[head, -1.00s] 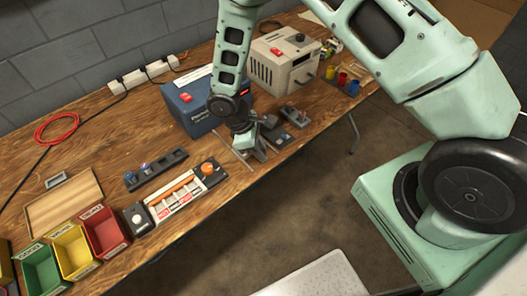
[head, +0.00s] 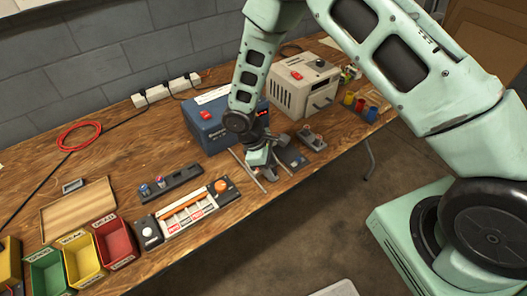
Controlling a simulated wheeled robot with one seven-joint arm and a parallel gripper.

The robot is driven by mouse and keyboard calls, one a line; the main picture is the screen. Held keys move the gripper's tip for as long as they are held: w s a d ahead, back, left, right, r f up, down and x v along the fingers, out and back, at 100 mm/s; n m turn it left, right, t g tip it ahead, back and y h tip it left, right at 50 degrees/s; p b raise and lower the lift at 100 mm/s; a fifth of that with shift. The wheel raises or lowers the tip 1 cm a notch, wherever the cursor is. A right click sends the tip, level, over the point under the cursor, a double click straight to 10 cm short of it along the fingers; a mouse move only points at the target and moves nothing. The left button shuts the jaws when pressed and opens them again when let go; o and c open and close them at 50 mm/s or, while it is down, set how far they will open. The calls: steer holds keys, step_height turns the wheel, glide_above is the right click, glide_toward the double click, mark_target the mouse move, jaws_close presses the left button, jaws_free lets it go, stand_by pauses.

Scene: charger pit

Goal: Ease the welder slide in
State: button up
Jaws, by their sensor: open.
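My gripper (head: 264,174) is open, pointing down at the bench just in front of a blue box-shaped unit (head: 210,132) with a red switch. Thin metal rods (head: 247,172) lie on either side of it, and a dark flat block (head: 292,158) sits close to its right. These may belong to the welder slide, but I cannot tell which part is the slide. My gripper and wrist hide the middle of this spot. I cannot tell whether the fingers touch anything.
A beige unit (head: 291,93) stands behind to the right, with a small grey fixture (head: 312,139) in front. To the left lie a panel with an orange bar (head: 181,206), a dark holder (head: 180,178), a wooden tray (head: 60,218) and coloured bins (head: 116,243). The bench's front edge is near.

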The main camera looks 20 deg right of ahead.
steer(key=b+v, duration=0.2)
steer(key=v, duration=1.5)
steer(key=shift+r, duration=0.1)
